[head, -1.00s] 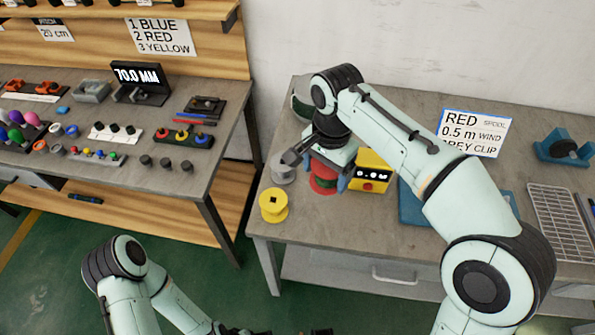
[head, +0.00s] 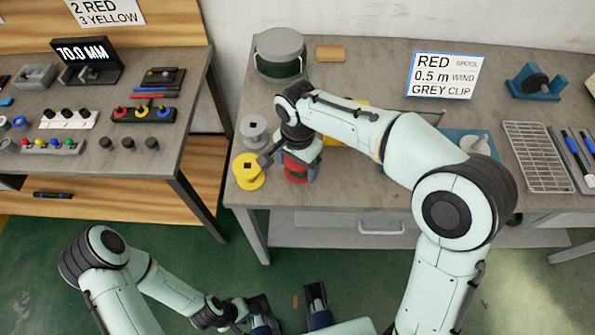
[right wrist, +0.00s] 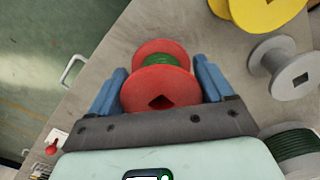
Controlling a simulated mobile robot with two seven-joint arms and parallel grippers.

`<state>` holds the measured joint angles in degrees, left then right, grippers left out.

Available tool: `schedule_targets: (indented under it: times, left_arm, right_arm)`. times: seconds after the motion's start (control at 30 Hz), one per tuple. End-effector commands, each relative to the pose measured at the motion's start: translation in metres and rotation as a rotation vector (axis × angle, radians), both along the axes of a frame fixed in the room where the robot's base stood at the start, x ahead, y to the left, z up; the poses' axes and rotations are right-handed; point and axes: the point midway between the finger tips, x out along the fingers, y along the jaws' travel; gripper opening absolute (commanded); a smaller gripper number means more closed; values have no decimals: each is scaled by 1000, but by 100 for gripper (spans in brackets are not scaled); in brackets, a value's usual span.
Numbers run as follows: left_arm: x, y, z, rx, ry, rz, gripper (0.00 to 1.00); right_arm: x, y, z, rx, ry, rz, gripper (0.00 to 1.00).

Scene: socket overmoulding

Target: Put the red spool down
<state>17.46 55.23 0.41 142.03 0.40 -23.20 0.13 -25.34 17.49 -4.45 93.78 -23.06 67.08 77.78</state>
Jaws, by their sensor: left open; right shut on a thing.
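The red spool (head: 296,172), with green wire wound on it, is at the front left of the right-hand table, just right of the yellow spool. My right gripper (head: 299,164) is shut on it. In the right wrist view the red spool (right wrist: 160,88) sits between the two blue fingers, its square-holed flange facing the camera. I cannot tell whether it touches the tabletop. My left gripper (head: 290,312) is open and empty, low in the head view, in front of the table.
A yellow spool (head: 248,171) and a grey spool (head: 253,130) stand close left of the red one. A large green-wire drum (head: 280,54) stands behind. A sign (head: 442,76) reads red spool, 0.5 m wind, grey clip. My right arm hides part of a yellow box (head: 350,103).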

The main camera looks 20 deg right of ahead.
Motion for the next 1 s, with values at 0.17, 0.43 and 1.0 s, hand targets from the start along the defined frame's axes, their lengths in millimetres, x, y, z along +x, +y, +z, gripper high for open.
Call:
schedule_targets:
  times: [0.17, 0.43, 1.0]
  left_arm:
    - [2, 0, -5, 2, -7, 1, 43]
    - [2, 0, -5, 1, -9, 2, 43]
    - [3, 0, -6, 1, -10, 2, 43]
  right_arm:
    - [-1, -1, -30, -2, 4, 0, 51]
    - [0, 0, -39, 0, 1, 0, 51]
    - [0, 0, -40, 0, 1, 0, 100]
